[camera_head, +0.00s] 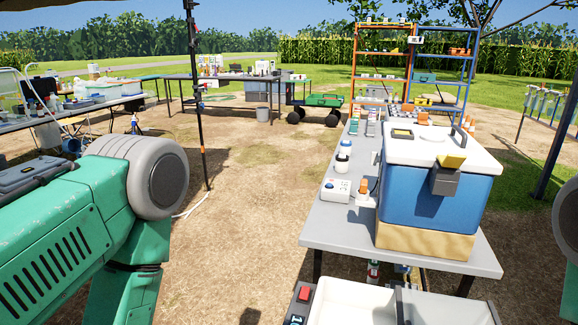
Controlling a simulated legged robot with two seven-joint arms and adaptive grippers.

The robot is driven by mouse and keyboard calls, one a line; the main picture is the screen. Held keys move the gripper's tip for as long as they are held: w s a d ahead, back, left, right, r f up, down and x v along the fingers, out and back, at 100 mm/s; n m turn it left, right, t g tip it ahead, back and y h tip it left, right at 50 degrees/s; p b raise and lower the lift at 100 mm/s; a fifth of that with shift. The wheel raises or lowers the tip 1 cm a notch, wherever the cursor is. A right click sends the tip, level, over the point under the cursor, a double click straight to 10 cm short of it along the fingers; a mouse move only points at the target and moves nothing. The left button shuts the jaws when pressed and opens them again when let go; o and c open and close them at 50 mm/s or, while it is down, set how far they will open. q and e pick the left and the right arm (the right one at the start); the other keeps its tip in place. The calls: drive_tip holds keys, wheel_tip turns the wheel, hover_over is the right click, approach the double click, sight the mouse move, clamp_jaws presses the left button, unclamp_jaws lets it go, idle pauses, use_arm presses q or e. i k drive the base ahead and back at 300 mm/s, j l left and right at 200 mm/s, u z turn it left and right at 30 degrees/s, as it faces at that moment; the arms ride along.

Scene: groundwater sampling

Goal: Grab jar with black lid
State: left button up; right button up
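A small white jar with a black lid (345,149) stands upright on the left side of the grey table (345,226) at the right. It is small in view, and another white container (341,164) stands right in front of it, partly overlapping it. My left arm's green links and grey joint fill the lower left, and part of my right arm shows at the right edge. Neither gripper is in view.
A large blue cooler with a white lid (424,199) fills the table's right side. A white box device (336,189) and orange-capped bottles (363,187) stand near the jar. A black pole (202,150) rises left of centre. Bare ground lies between it and the table.

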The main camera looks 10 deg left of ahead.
sight(341, 160)
drive_tip(key=u, duration=0.4)
drive_tip(key=i+j+u, duration=0.1)
drive_tip(key=j, duration=0.3)
drive_tip(key=i+j+u, duration=0.1)
drive_tip(key=j, duration=0.35)
drive_tip(key=i+j+u, duration=0.1)
drive_tip(key=j, duration=0.3)
drive_tip(key=i+j+u, duration=0.1)
drive_tip(key=i+j, duration=0.45)
drive_tip(key=i, duration=0.2)
drive_tip(key=i+j, duration=0.3)
drive_tip(key=i, duration=0.15)
drive_tip(key=i+j+z, duration=0.1)
drive_tip(key=i+j, duration=0.15)
drive_tip(key=i, duration=0.2)
drive_tip(key=i+l+z, duration=0.1)
drive_tip(key=i+z, duration=0.5)
drive_tip(key=z, duration=0.25)
drive_tip(key=i+j+z, duration=0.1)
drive_tip(key=i+z, duration=0.15)
drive_tip(key=z, duration=0.15)
drive_tip(key=i+j+z, duration=0.2)
drive_tip(key=z, duration=0.2)
drive_tip(key=i+j+z, duration=0.4)
drive_tip(key=k+l, duration=0.1)
